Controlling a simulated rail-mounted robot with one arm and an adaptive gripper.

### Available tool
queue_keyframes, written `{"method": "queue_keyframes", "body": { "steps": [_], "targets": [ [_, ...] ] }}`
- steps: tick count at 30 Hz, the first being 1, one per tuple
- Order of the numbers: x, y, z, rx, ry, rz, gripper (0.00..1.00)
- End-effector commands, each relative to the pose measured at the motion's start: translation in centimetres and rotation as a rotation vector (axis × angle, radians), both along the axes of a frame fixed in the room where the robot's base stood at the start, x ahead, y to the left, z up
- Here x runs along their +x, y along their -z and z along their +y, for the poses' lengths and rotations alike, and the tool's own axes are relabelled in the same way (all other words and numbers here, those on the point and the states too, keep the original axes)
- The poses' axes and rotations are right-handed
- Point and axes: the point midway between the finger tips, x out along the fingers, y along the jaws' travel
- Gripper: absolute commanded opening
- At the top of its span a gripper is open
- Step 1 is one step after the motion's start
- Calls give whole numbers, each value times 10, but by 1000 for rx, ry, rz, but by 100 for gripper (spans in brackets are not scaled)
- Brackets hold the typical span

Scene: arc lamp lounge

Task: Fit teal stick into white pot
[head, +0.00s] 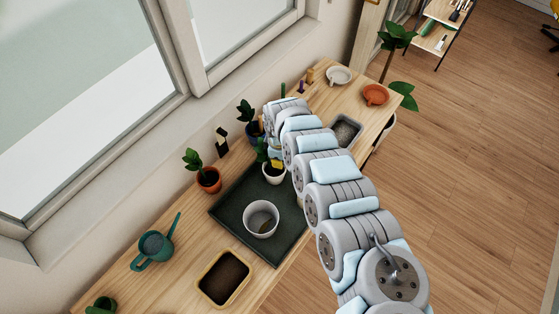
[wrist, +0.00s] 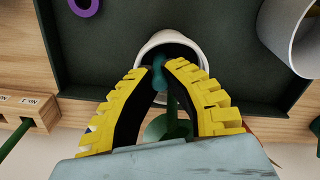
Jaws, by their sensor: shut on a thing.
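The white pot (wrist: 196,44) stands upright on the dark green tray (wrist: 110,50), its open mouth beyond my fingertips in the wrist view. In the head view the white pot (head: 274,176) is left of my arm, with green leaves above it. My gripper (wrist: 160,72) has yellow ridged fingers closed on the teal stick (wrist: 158,75). Only a short teal part shows between the fingertips, over the pot's mouth. I cannot tell how far it reaches inside. In the head view my gripper is mostly hidden by my arm and the leaves.
A larger pale pot (head: 261,219) stands close by on the tray; it also shows in the wrist view (wrist: 292,30). A purple ring (wrist: 85,6) lies on the tray. A wooden holder (wrist: 22,112) is at left. A terracotta-potted plant (head: 208,180) stands beside the tray.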

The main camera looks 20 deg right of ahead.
Motion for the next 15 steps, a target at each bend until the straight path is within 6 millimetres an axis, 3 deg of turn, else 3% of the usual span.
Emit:
{"method": "queue_keyframes", "body": {
  "steps": [1,3,4,5,15],
  "targets": [
    [0,2,0,0,-1,0,0],
    [0,2,0,0,0,0,24],
    [0,2,0,0,0,0,32],
    [0,2,0,0,0,0,35],
    [0,-2,0,0,0,0,35]
  ]
}}
